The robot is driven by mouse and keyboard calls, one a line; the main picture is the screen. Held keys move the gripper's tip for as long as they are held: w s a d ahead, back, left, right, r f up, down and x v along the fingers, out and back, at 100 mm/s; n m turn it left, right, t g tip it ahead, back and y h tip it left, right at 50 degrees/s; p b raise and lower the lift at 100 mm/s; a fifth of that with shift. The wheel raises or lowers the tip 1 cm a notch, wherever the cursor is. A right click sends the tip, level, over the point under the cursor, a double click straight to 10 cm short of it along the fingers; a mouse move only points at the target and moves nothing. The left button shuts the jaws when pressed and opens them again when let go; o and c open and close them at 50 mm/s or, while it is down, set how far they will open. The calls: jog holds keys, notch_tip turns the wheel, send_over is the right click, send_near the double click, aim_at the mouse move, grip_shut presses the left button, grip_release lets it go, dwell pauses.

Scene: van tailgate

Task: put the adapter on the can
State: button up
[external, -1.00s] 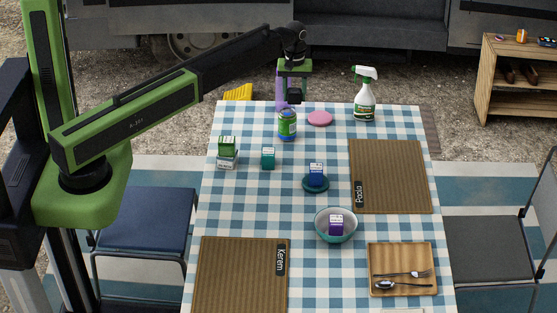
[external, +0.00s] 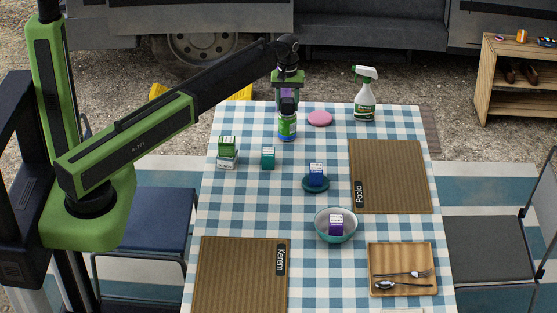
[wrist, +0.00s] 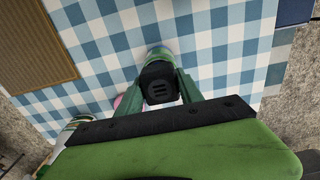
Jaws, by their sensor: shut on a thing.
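The can (external: 287,128), green and blue, stands upright near the far edge of the checked tablecloth. The adapter (external: 288,106) is a small black piece. My gripper (external: 287,101) points down and is shut on the adapter, right over the can's top. In the wrist view the adapter (wrist: 160,84) sits between the green fingers, with slots on its near face. Part of the can (wrist: 158,53) shows just beyond it, the rest is hidden. I cannot tell whether the adapter touches the can or a small gap is left.
A pink disc (external: 320,118) and a spray bottle (external: 365,97) are right of the can. A purple thing (external: 287,92) shows behind my fingers.

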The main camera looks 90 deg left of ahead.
aim_at(288, 100)
jog(key=shift+f, duration=0.2)
jog(key=o, duration=1.4)
jog(key=shift+r, duration=0.1)
notch_tip(288, 100, up, 12)
jog(key=p, duration=1.2)
jog(key=shift+r, duration=0.15)
